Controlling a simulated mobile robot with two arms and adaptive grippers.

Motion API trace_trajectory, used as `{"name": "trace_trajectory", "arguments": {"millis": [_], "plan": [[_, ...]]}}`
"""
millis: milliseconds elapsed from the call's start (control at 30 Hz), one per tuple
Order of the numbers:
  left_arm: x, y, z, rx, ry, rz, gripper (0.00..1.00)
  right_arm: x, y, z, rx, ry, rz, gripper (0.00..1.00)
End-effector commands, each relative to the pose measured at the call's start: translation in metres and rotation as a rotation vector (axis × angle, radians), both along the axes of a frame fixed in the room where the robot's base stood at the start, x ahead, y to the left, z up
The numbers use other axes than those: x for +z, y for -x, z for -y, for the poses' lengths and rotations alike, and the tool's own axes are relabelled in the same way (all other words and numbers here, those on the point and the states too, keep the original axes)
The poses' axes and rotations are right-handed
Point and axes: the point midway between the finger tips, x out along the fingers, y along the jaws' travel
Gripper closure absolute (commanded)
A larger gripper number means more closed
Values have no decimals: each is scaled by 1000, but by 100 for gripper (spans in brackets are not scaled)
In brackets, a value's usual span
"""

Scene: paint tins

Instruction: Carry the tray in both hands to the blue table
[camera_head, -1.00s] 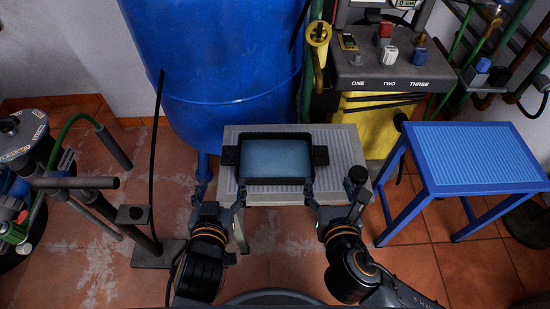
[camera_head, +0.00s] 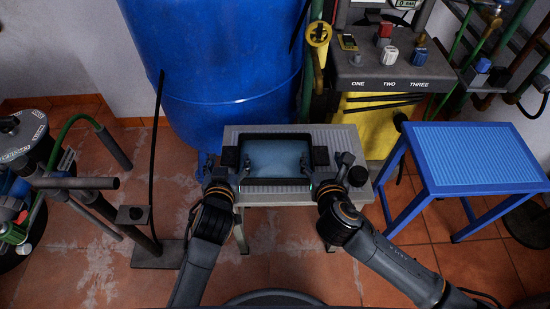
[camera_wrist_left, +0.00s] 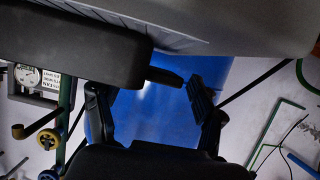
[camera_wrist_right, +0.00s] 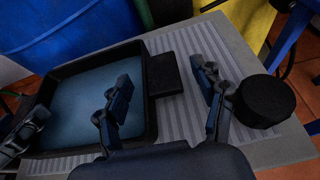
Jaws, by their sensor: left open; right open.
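The tray (camera_head: 275,136), black-rimmed with a blue-grey floor, lies flat on the grey ribbed table, a black handle at each side. My left gripper (camera_head: 225,168) is open at its left handle; the left wrist view shows that handle (camera_wrist_left: 165,76) between the spread fingers. My right gripper (camera_head: 325,166) is open at the right handle; in the right wrist view this handle (camera_wrist_right: 164,75) lies ahead between the fingers, one over the tray floor, one outside. Contact cannot be told. The blue table (camera_head: 475,155) stands to the right, its top bare.
A black round object (camera_head: 357,176) sits on the front right corner of the grey table (camera_head: 345,140), close to my right gripper. A blue drum (camera_head: 225,70) and a control panel (camera_head: 385,75) stand behind. Pipes and a stand (camera_head: 135,215) are at left. A floor gap separates the tables.

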Motion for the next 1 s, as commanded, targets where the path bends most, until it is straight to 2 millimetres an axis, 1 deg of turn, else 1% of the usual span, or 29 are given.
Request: {"name": "trace_trajectory", "arguments": {"millis": [33, 100, 200, 333, 567, 600, 667, 700, 767, 800, 867, 900, 933, 1000], "plan": [[-3, -7, 0, -1, -2, 1, 31, -3, -7, 0, 0, 0, 1, 31], [-5, -15, 0, -1, -2, 1, 31, -6, -14, 0, -1, 0, 0, 31], [-8, -21, 0, 0, -1, 1, 31, -9, -21, 0, 1, 0, 0, 31], [-10, -25, 0, 0, 0, 1, 31, -10, -24, 0, 1, 0, 0, 31], [-10, -25, 0, 0, 0, 1, 31, -10, -24, 0, 1, 0, 0, 31], [-10, -25, 0, 0, 0, 1, 35, -10, -24, 0, 1, 0, 0, 35], [-10, -25, 0, 0, 0, 1, 47, -10, -24, 0, 1, 0, 0, 47], [-10, -25, 0, 0, 0, 1, 56, -10, -24, 0, 1, 0, 0, 56], [-10, -24, 0, 0, 0, 1, 68, -10, -24, 0, 1, 0, 0, 68], [-10, -24, 0, 0, 0, 0, 76, -10, -24, 0, 1, 0, 0, 76], [-10, -24, 0, 0, 0, 0, 88, -10, -24, 0, 1, 0, 0, 88], [-10, -24, 0, 0, -1, 0, 96, -10, -24, 0, 1, 0, 0, 96], [-10, -24, 0, 0, -1, 0, 100, -10, -24, 0, 1, 0, 0, 100], [-10, -24, 0, 0, -1, 0, 100, -10, -24, 0, 1, 0, 0, 100]]}}
